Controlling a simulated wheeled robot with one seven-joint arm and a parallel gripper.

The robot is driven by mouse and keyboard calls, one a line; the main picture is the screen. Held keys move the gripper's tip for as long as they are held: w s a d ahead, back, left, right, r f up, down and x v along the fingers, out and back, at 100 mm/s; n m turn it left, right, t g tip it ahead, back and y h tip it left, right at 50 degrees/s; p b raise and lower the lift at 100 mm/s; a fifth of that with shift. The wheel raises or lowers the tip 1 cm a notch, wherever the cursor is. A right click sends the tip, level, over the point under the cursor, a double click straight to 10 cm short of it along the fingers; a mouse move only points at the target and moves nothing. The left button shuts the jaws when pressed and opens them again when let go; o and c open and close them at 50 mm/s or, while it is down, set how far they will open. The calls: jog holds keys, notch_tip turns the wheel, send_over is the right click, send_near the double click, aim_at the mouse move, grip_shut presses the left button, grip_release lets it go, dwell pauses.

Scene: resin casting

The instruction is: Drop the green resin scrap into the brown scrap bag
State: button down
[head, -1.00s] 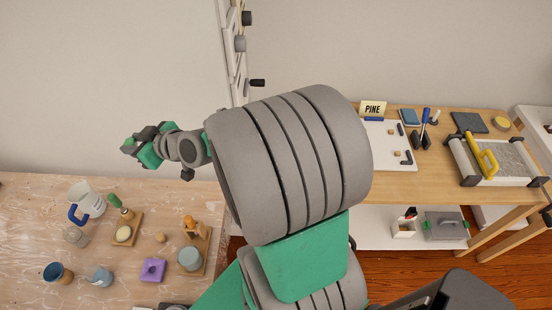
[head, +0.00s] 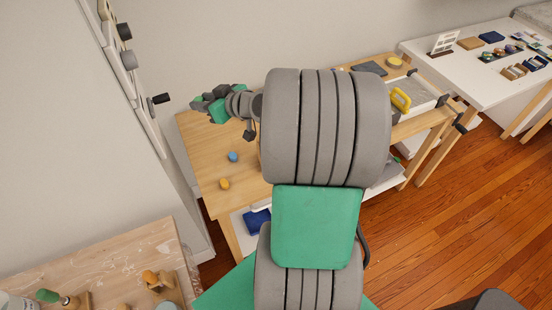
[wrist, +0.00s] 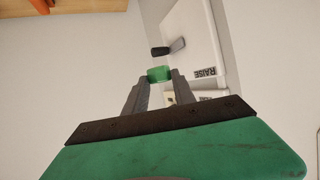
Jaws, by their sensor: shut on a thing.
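The green resin scrap (wrist: 158,74) is a small green block between the two fingertips in the wrist view. My gripper (wrist: 160,80) is shut on it and holds it in the air. In the head view my gripper (head: 203,102) is at the far end of my arm, above the left end of a wooden bench; the scrap cannot be told apart from the green gripper parts there. I cannot make out a brown scrap bag in either view.
The wooden bench (head: 208,170) carries a small blue piece (head: 233,157) and a small orange piece (head: 224,184). A white table (head: 465,72) stands at the upper right. A paint-marked worktable (head: 110,262) is at the lower left. A wall rack (head: 123,80) with dark knobs stands left of my gripper.

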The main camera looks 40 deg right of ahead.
jog(key=s+d+f+h+b, duration=0.1)
jog(key=s+d+f+b, duration=0.3)
jog(key=d, duration=0.6)
jog(key=s+d+f+b, duration=0.2)
jog(key=s+d, duration=0.4)
jog(key=d, duration=0.3)
jog(key=shift+m, duration=0.4)
jog(key=shift+s+d+f+b, duration=0.1)
jog(key=shift+f+b, duration=0.55)
jog(key=shift+f, duration=0.8)
jog(key=shift+s+f+b, duration=0.1)
jog(key=shift+f+b, duration=0.5)
jog(key=shift+f, duration=0.85)
jog(key=c, duration=0.9)
grip_release()
jog(key=shift+c, duration=0.2)
jog(key=b+v, duration=0.1)
jog(key=v, duration=0.6)
jog(key=shift+s, duration=0.4)
jog(key=shift+r, duration=0.1)
